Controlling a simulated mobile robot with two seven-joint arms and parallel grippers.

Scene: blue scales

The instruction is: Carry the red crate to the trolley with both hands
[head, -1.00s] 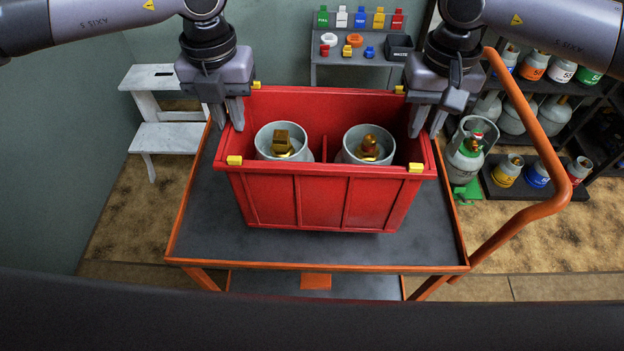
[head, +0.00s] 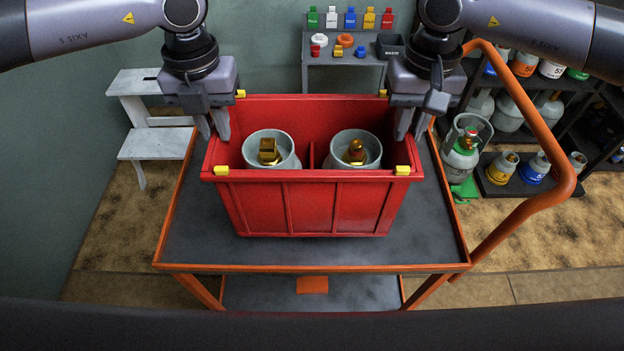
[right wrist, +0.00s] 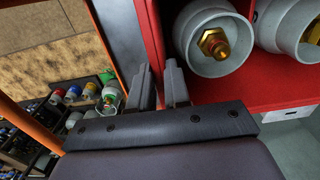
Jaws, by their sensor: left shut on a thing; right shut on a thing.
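The red crate (head: 310,205) is over the top of the trolley (head: 190,230), inside its orange rim. I cannot tell whether its base touches the trolley top. It looks level and holds two grey gas cylinders (head: 270,148) with brass valves, one on each side of a divider. My left gripper (head: 212,128) is shut on the crate's left wall and my right gripper (head: 412,126) on its right wall. In the right wrist view, the right fingers (right wrist: 160,88) straddle the red wall (right wrist: 210,90), with the cylinders (right wrist: 215,40) close by.
The trolley's orange handle (head: 545,130) curves up on the right, near my right arm. A white step stool (head: 155,135) stands at the left. A small table (head: 345,65) with coloured tags is behind. Shelves and several gas cylinders (head: 465,150) are at the right.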

